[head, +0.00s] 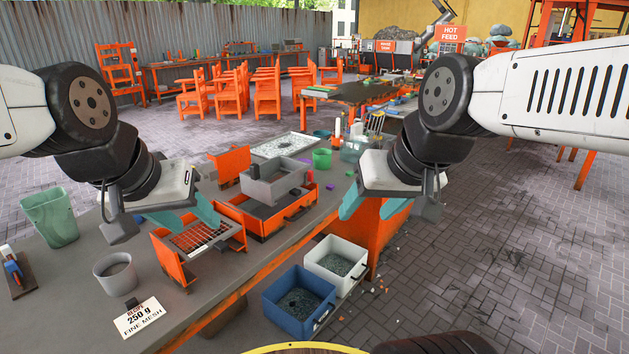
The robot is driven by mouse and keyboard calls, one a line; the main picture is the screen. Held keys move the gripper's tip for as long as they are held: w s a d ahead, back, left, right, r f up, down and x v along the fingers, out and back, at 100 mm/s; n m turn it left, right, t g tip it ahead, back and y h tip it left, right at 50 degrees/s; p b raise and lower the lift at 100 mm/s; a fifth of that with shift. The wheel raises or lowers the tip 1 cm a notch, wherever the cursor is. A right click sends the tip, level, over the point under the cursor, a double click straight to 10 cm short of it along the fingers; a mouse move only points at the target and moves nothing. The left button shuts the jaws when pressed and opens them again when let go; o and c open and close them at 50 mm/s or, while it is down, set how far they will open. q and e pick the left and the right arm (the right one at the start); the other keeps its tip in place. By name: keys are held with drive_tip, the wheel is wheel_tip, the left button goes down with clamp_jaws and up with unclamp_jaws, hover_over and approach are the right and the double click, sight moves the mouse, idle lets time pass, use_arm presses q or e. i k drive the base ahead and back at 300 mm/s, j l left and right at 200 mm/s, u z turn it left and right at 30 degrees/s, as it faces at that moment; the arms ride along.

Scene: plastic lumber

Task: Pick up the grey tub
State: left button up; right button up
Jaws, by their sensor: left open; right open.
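A grey rectangular tub (262,191) sits on an orange drawer unit (268,222) near the middle of the bench. A round grey cup (114,280) stands at the front left of the bench. My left gripper (184,216) is open with teal fingers, left of the tub and over or near an orange-framed wire screen (196,240). My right gripper (374,206) is open and empty, right of the tub, around the bench's right edge. Neither gripper appears to touch the tub.
A green cup (50,218) stands far left, and a "250 g fine mesh" card (138,317) lies in front. A white bin (336,262) and a blue bin (298,300) sit low beside the bench. A speckled tray (288,146) and small green cup (322,158) lie behind the tub.

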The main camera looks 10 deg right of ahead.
sight(118, 275)
drive_tip(key=u, duration=1.35)
drive_tip(key=k+j+z, duration=0.35)
drive_tip(key=i+l, duration=0.35)
drive_tip(key=l, duration=0.3)
